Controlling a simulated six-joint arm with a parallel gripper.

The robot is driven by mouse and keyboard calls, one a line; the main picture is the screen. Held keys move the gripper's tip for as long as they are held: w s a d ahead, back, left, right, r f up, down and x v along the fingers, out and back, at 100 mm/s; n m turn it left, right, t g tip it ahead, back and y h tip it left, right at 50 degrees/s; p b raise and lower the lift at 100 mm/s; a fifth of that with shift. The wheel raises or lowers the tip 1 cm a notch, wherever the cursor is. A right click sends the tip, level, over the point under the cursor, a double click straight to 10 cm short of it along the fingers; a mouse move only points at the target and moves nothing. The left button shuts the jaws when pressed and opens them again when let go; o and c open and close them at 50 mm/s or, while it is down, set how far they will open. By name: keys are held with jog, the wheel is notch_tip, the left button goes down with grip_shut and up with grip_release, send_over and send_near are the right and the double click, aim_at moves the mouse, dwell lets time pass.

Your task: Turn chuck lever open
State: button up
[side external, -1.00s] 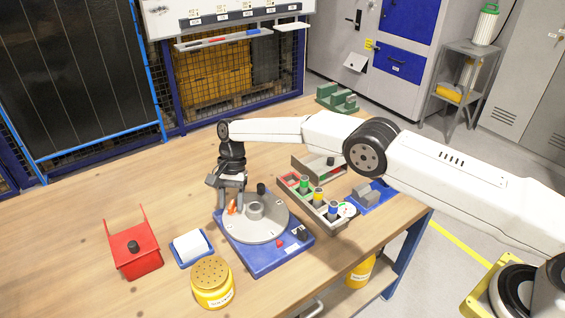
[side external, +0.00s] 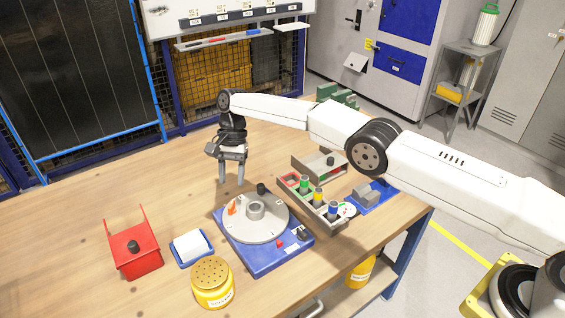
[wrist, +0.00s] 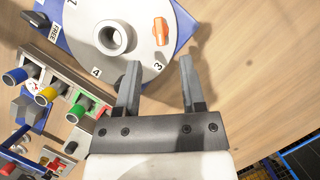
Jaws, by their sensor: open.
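The rotary jig has a round grey disc (side external: 268,228) on a blue base (side external: 262,263), with a raised ring-shaped chuck (side external: 255,211) at its middle. The disc also shows in the wrist view (wrist: 92,62), with the chuck (wrist: 113,38) and the numbers 3 and 4. A small orange lever (side external: 232,209) stands near the disc's rim; in the wrist view the orange lever (wrist: 160,32) lies beyond the fingertips. My gripper (side external: 232,183) is open and empty, above and behind the lever and apart from it. The gripper (wrist: 160,61) shows both fingers spread.
A black knob (side external: 262,189) stands at the disc's back edge. A bin tray (side external: 322,212) with coloured cylinders is to the right. A red holder (side external: 137,262), a white block (side external: 190,246) and a yellow pot (side external: 212,284) are left and front. The table behind the jig is clear.

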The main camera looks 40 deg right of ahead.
jog(key=shift+w+d+r, duration=0.1)
jog(key=shift+d+r, duration=0.05)
jog(key=shift+r, duration=0.35)
jog(key=shift+d+r, duration=0.1)
jog(key=shift+d, duration=0.05)
jog(key=s+d+r+n+t+h, duration=0.1)
jog(key=s+d+r+n+t, duration=0.2)
jog(key=d, duration=0.4)
jog(key=s+d+r+n+t+h, duration=0.1)
jog(key=s+d+r, duration=0.1)
jog(key=s+d, duration=0.45)
jog(key=s+d+f+n+t, duration=0.1)
jog(key=s+d+n, duration=0.1)
jog(key=s, duration=0.8)
jog(key=s+d+n+h, duration=0.1)
jog(key=s+d, duration=0.4)
jog(key=s, duration=0.6)
jog(key=shift+s+d+f+n+t, duration=0.3)
jog(key=shift+f+n+t, duration=0.1)
jog(key=shift+n, duration=0.5)
